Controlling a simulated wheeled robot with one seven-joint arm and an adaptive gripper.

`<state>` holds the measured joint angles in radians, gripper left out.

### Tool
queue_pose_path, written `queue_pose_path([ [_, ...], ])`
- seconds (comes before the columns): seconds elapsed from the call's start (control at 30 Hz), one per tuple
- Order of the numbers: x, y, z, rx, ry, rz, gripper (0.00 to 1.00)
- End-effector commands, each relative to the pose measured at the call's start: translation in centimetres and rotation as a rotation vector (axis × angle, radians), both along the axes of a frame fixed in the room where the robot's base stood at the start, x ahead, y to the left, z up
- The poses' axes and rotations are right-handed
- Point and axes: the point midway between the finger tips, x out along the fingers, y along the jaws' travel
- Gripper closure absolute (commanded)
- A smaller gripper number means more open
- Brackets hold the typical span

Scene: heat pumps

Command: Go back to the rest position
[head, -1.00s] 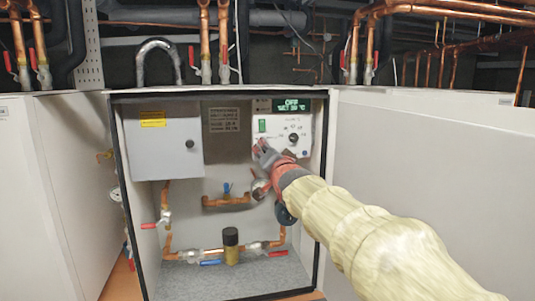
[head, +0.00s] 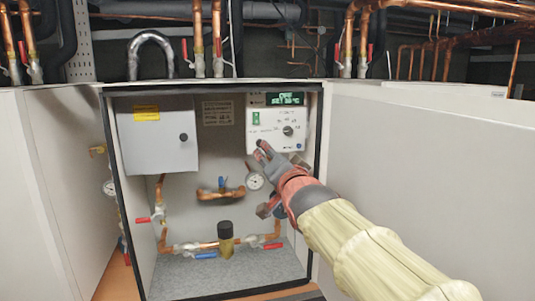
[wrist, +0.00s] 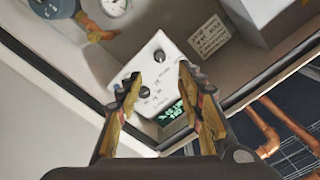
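My gripper (head: 263,150) is in front of the open cabinet, just below the white control panel (head: 272,132). In the wrist view my gripper (wrist: 157,78) has its two fingers spread, with nothing between them. The panel (wrist: 150,66) shows there upside down, beyond and between the fingers. The panel has a green switch (head: 256,118), a black knob (head: 288,131) and a lit display (head: 287,99) that seems to read OFF above a temperature line. The fingertips look apart from the panel, but the exact gap cannot be told. My forearm hides the cabinet's lower right part.
A grey box (head: 157,152) hangs at the cabinet's left. Copper pipes with red and blue valve handles (head: 205,255) run along its bottom. A gauge (head: 255,181) sits beside my gripper. The open white door (head: 430,150) stands to the right. Copper pipes (head: 217,35) rise above.

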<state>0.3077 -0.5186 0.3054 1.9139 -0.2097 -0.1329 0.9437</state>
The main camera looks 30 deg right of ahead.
Motion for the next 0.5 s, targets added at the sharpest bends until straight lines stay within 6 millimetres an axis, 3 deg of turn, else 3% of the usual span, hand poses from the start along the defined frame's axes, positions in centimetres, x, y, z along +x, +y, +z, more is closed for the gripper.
queue_pose_path([
  [0.5, -0.80, 0.23, 0.00, -0.001, 0.000, 0.000, 0.63],
])
